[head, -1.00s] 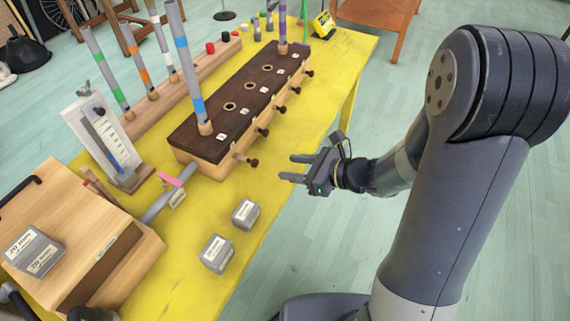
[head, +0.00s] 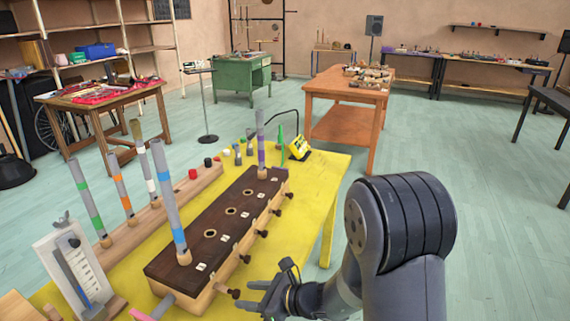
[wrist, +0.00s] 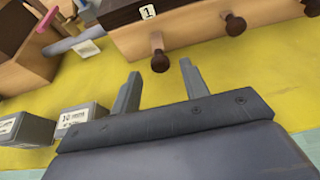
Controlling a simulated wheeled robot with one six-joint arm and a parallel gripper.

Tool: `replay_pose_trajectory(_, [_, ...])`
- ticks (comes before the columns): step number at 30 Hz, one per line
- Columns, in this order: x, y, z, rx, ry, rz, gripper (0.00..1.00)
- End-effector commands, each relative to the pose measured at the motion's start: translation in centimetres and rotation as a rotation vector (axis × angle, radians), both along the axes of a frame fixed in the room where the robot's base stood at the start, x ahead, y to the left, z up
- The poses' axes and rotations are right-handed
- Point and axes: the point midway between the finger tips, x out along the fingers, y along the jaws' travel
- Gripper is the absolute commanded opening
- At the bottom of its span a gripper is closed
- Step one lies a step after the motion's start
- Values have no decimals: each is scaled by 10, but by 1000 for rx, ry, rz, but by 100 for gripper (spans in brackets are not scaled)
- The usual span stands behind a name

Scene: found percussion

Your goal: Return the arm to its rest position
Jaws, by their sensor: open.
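My gripper (head: 262,297) is at the bottom of the head view, beside the front right corner of the dark-topped wooden box (head: 205,254). In the wrist view its two fingers (wrist: 158,88) are spread apart with nothing between them. The fingertips point toward the box's side, where brown pegs (wrist: 160,60) stick out. The fingers appear clear of the pegs and of the yellow table (wrist: 220,75). My arm bends down at the lower right of the head view.
Grey weights (wrist: 82,120) sit on the table left of my gripper in the wrist view. Banded tubes (head: 168,200) stand upright in the box and the rack behind. An orange table (head: 340,125) stands farther back. The floor (head: 470,180) to the right is open.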

Motion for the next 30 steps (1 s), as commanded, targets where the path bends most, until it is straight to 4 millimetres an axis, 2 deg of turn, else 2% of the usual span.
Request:
replay_pose_trajectory(5, [10,27,-12,0,2,4,43])
replay_pose_trajectory(6, [12,32,-9,0,1,3,43])
replay_pose_trajectory(12, [19,47,-10,0,0,1,43])
replay_pose_trajectory(24, [20,49,-11,0,0,0,43])
replay_pose_trajectory(30, [16,35,-13,0,-1,-4,43])
